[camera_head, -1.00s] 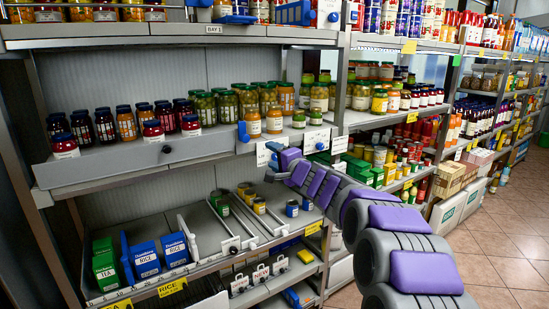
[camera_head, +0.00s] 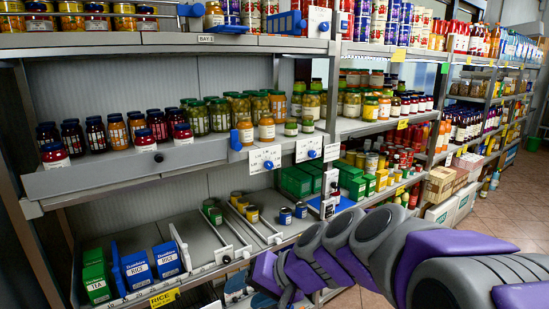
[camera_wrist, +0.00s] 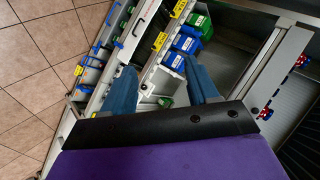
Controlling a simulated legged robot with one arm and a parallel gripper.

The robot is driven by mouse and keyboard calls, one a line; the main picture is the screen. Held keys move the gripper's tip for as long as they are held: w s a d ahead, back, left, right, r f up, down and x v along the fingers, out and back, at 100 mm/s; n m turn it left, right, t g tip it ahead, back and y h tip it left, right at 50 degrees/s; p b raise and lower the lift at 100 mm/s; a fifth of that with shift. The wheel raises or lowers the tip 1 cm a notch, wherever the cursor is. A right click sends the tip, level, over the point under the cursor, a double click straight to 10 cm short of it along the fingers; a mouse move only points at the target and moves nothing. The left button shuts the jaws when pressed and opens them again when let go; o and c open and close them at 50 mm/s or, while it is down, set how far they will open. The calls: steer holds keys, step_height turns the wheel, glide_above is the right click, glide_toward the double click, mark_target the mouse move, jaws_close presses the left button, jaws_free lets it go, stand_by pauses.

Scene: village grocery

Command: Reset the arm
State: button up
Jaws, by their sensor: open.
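My grey and purple arm reaches in from the lower right of the head view. Its far end is low in front of the shelf bay, near the bottom edge of that picture. My gripper (camera_wrist: 162,88) shows in the wrist view as two blue fingers spread wide apart with nothing between them. It is open and empty. Beyond the fingers is the lower shelf with a green tea box (camera_wrist: 199,20) and blue rice boxes (camera_wrist: 186,42). In the head view the fingertips are hard to make out.
Jars (camera_head: 195,118) stand on the middle shelf (camera_head: 110,175). The tea box (camera_head: 97,284), rice boxes (camera_head: 136,270) and small cans (camera_head: 251,214) stand on the lower shelf behind dividers. Green boxes (camera_head: 296,181) sit to the right. Tiled floor (camera_wrist: 35,70) is open in front.

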steer(key=s+d+f+g+h, duration=0.2)
steer(key=s+d+f+h, duration=0.2)
steer(key=s+d, duration=0.5)
steer(key=s+d+f+g+h, duration=0.3)
steer(key=s+d+f, duration=0.3)
steer(key=s, duration=1.1)
steer(key=d+h, duration=0.1)
steer(key=d, duration=0.3)
steer(key=shift+s+f+n, duration=0.15)
steer(key=shift+f+n, duration=0.15)
steer(key=shift+f, duration=0.1)
steer(key=shift+c, duration=0.4)
